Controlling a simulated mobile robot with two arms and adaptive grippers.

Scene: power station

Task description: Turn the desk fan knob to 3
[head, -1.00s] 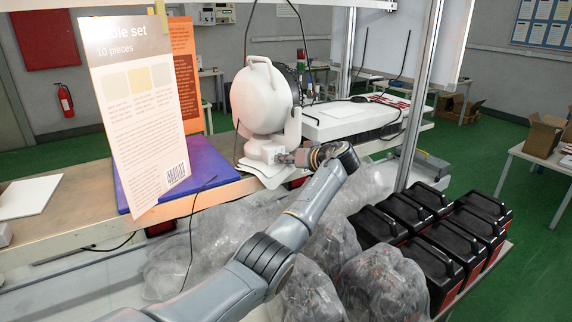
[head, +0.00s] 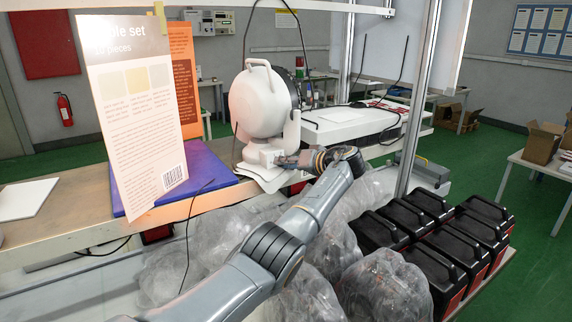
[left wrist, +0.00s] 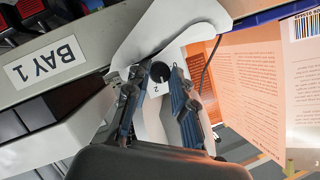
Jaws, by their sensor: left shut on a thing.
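The white desk fan (head: 258,104) stands on the bench with its round head facing away from the gripper side. Its square base (head: 258,153) is at the bench's front edge. In the left wrist view the dark round knob (left wrist: 160,72) sits on the fan's white base, with a small "2" printed beside it. My left gripper (head: 284,160) reaches the base from the right. In the left wrist view its two fingertips (left wrist: 159,73) are on either side of the knob, shut on it. The knob's pointer is too small to read. My right gripper is not in view.
A tall printed card (head: 130,115) and an orange one (head: 184,75) stand left of the fan by a blue mat (head: 215,170). Clear plastic bags (head: 380,285) and black cases (head: 430,240) lie below the arm. A metal post (head: 418,95) rises to the right.

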